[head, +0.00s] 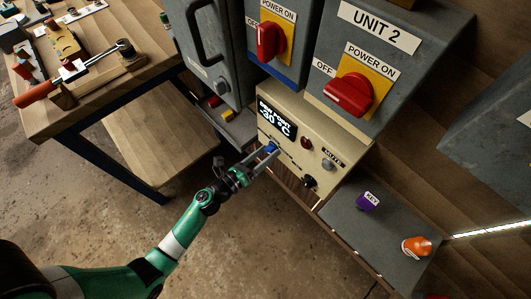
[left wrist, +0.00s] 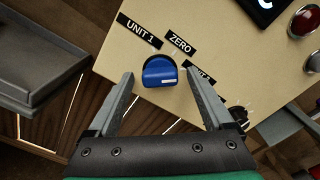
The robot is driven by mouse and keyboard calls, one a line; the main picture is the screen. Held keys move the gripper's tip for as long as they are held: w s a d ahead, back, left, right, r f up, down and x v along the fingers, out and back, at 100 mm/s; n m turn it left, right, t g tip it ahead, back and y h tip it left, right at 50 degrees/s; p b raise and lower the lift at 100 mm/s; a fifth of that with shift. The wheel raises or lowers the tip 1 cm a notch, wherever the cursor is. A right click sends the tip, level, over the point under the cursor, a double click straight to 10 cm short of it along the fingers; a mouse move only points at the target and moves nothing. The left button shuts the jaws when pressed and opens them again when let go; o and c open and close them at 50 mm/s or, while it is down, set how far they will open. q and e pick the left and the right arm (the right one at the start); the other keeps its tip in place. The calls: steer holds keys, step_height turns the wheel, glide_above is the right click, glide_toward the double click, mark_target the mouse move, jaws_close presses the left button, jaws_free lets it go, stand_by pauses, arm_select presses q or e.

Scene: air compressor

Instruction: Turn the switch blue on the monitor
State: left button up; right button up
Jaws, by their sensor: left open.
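The monitor (head: 290,112) is a cream box with a dark display reading a dew point near -30 °C. Its blue switch (left wrist: 160,71) is a round knob with labels UNIT 1, ZERO and a third, partly hidden label around it. The blue switch also shows in the head view (head: 271,147), at the monitor's lower left. My left gripper (head: 265,160) is open, with its fingers pointing at the switch. In the left wrist view the left gripper (left wrist: 160,84) has one finger on each side of the switch, with visible gaps. My right gripper is not in view.
A red lamp (head: 306,143), a grey button (head: 327,165) and a black knob (head: 309,181) sit on the same panel. Above are two red power switches (head: 270,40) (head: 348,95). A grey shelf (head: 345,230) holds a purple key tag and an orange item. A wooden workbench (head: 100,95) stands at left.

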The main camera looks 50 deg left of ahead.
arm_select(q)
jaws_close()
steer(key=shift+n, duration=0.3)
steer(key=n+p, duration=0.2)
steer(key=n, duration=0.2)
steer(key=shift+r, duration=0.1)
steer(key=n+p, duration=0.2)
steer(key=n, duration=0.3)
steer(key=shift+n, duration=0.3)
steer(key=n+p, duration=0.2)
steer(key=n, duration=0.3)
steer(key=n+p, duration=0.1)
steer(key=n, duration=0.3)
steer(key=shift+n, duration=0.3)
